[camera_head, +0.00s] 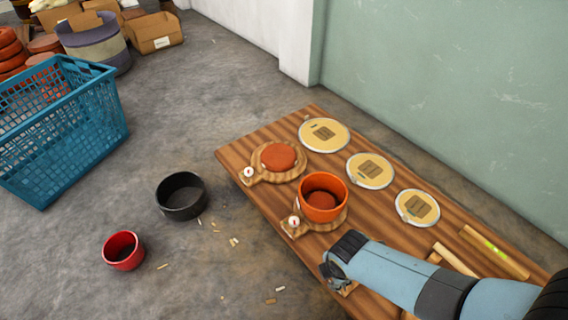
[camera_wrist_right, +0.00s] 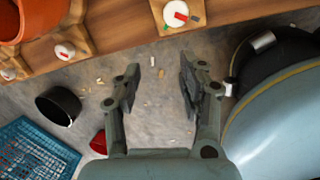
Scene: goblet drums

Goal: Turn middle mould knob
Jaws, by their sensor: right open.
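The middle mould's knob (camera_head: 294,222) is a white disc with a red mark on a small wooden plate. It sits at the front of the round wooden mould that bears an orange pot (camera_head: 322,197). In the right wrist view the same knob (camera_wrist_right: 65,50) shows at upper left, beside the pot. My right gripper (camera_wrist_right: 168,66) is open and empty, over the floor side of the table edge, apart from the middle knob. Another knob (camera_wrist_right: 180,15) with a red bar lies beyond its fingertips. My right arm hides the nearest mould in the head view. My left gripper is out of view.
The left mould with an orange disc (camera_head: 278,157) and its knob (camera_head: 248,172) stand farther along the table (camera_head: 232,153). Several yellow drumheads lie behind. A black pot (camera_head: 181,195), red pot (camera_head: 123,250) and blue crate (camera_head: 60,130) stand on the floor.

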